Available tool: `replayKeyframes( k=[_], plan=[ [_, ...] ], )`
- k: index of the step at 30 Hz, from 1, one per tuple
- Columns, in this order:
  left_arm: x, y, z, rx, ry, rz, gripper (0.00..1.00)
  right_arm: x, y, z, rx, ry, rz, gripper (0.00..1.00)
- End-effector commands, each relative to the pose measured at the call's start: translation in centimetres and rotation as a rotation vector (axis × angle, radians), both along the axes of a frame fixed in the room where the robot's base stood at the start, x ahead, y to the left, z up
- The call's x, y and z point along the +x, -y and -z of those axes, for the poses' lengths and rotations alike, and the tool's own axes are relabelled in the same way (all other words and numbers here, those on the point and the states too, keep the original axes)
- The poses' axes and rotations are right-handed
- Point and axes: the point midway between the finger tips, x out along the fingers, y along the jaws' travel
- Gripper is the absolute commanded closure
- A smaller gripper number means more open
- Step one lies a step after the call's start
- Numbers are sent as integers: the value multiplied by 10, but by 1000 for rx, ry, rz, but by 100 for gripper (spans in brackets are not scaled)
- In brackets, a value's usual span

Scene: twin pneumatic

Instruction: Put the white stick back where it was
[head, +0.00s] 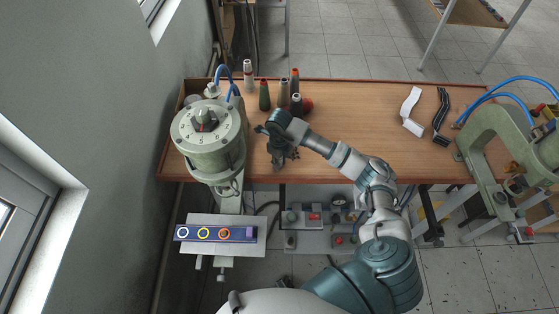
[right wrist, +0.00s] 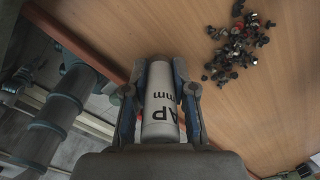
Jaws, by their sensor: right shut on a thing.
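The white stick (right wrist: 161,105) shows in the right wrist view as a white cylinder with dark lettering. My right gripper (right wrist: 158,72) is shut on it, with one finger on each side. In the head view my right gripper (head: 277,158) is over the left part of the wooden table (head: 350,130), near its front edge. I cannot make out the white stick there. My left gripper is not in view.
A green press with a numbered dial (head: 207,132) stands left of my gripper. Another green machine (head: 490,130) is at the right. A white strip (head: 411,108) and a black strip (head: 440,112) lie at right. Small dark parts (right wrist: 236,47) are scattered on the table. The table's middle is clear.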

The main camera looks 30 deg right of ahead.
Motion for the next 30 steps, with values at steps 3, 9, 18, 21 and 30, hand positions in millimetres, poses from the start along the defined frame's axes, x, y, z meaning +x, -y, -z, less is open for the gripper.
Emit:
replayKeyframes(
  k=[3, 9, 18, 21, 30],
  plan=[
    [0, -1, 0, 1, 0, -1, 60, 1, 2, 1, 0, 3, 2, 100],
    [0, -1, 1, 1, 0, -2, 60, 0, 2, 3, 1, 3, 2, 69],
    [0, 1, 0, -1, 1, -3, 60, 0, -2, 1, -2, 2, 1, 49],
    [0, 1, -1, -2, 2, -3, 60, 0, -2, 0, -2, 3, 1, 49],
    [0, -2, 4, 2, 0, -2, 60, 1, 1, -46, 1, 7, 1, 49]
  ],
)
